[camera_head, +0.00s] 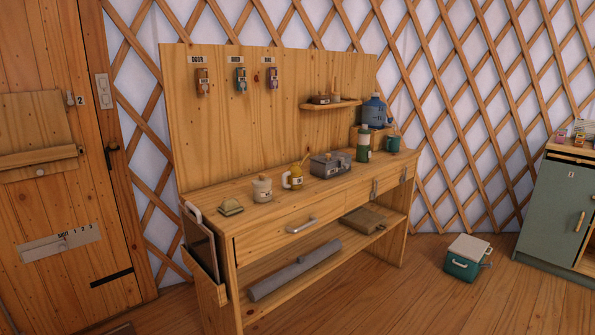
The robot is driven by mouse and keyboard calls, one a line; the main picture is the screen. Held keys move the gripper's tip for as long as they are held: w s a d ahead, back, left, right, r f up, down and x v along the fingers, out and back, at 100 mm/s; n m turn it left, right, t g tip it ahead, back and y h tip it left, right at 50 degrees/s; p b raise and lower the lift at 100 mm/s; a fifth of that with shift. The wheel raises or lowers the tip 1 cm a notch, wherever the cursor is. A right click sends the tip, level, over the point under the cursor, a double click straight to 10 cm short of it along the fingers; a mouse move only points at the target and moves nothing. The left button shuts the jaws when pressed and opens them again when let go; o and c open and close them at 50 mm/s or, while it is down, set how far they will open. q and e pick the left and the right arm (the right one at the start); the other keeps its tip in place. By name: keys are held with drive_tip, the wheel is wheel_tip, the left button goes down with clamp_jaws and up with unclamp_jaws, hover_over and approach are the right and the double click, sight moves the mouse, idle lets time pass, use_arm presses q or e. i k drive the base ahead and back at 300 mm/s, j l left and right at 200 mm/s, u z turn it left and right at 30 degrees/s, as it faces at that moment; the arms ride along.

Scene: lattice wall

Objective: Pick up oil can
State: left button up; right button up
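A small yellow can (292,180) with a pale label, a handle and a thin slanted spout stands upright on the wooden workbench (228,228); it looks like the oil can. A cream lidded pot (262,190) stands just left of it, and a grey metal box (330,166) stands to its right. Neither of my grippers is in view, and nothing is touching the can.
A green flask (363,146), a teal mug (393,145) and a blue jug (374,113) are at the bench's right end. A folded cloth (230,207) lies at its left. A drawer handle (301,225) sticks out in front. The floor ahead is clear; a teal cooler (465,262) stands right.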

sight(294, 174)
drive_tip(key=i+l+u, duration=0.2)
drive_tip(key=i+l, duration=1)
drive_tip(key=i, duration=0.15)
